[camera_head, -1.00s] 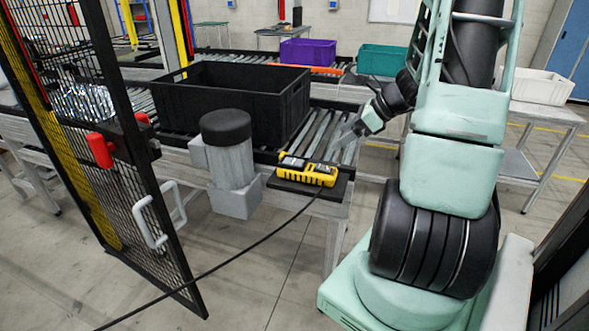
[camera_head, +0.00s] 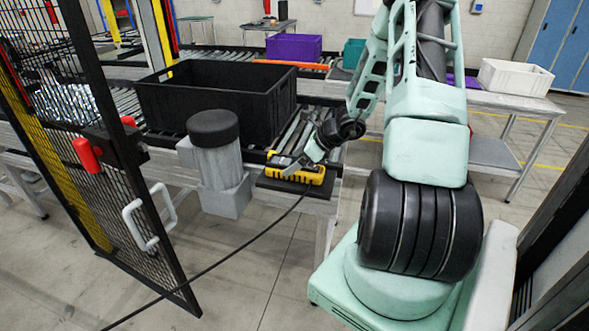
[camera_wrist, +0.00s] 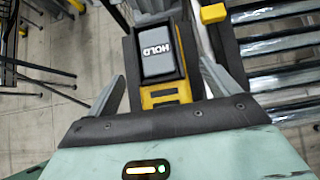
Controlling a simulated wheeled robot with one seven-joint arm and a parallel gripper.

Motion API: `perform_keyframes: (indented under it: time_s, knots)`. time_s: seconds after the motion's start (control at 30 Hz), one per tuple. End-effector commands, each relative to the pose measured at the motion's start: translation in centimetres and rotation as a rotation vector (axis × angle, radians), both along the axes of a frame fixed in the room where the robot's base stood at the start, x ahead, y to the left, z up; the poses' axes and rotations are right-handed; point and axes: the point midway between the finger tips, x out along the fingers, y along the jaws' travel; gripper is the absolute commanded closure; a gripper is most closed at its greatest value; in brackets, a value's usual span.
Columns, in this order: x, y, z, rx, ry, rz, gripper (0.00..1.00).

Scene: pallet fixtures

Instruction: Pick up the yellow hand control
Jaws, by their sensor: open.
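The yellow hand control (camera_head: 308,175) lies on a small black pad (camera_head: 283,186) at the near corner of the roller conveyor, its cable running down to the left. My gripper (camera_head: 300,166) is right over it, covering part of its top. In the wrist view the hand control (camera_wrist: 163,92) lies between the two fingers of my gripper (camera_wrist: 160,80), one on each side. The fingers are open and a gap shows beside the left one. Whether the fingers touch the hand control I cannot tell.
A grey post with a black cap (camera_head: 213,128) stands just left of the pad. A large black crate (camera_head: 215,98) sits on the conveyor behind. A mesh gate (camera_head: 90,150) with a white handle is at left. A white bin (camera_head: 515,78) stands on the right table.

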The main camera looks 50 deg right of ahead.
Motion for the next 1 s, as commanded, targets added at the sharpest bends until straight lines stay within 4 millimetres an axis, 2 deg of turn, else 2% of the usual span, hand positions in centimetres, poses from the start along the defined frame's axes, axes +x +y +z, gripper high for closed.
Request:
perform_keyframes:
  time_s: [0.13, 0.4, 0.47, 0.6, 0.63, 1.0]
  knots:
    - [1.12, 0.47, -1.08, 0.002, 0.0, 0.001, 0.13]
    - [1.3, 0.49, -1.31, -0.002, -0.002, 0.001, 0.13]
    - [1.3, 0.49, -1.31, -0.001, -0.001, 0.0, 0.27]
    - [1.29, 0.48, -1.3, -0.001, -0.001, 0.0, 0.66]
    - [1.29, 0.48, -1.3, -0.001, -0.001, 0.0, 0.72]
    - [1.35, 0.46, -0.73, -0.003, -0.003, 0.001, 0.72]
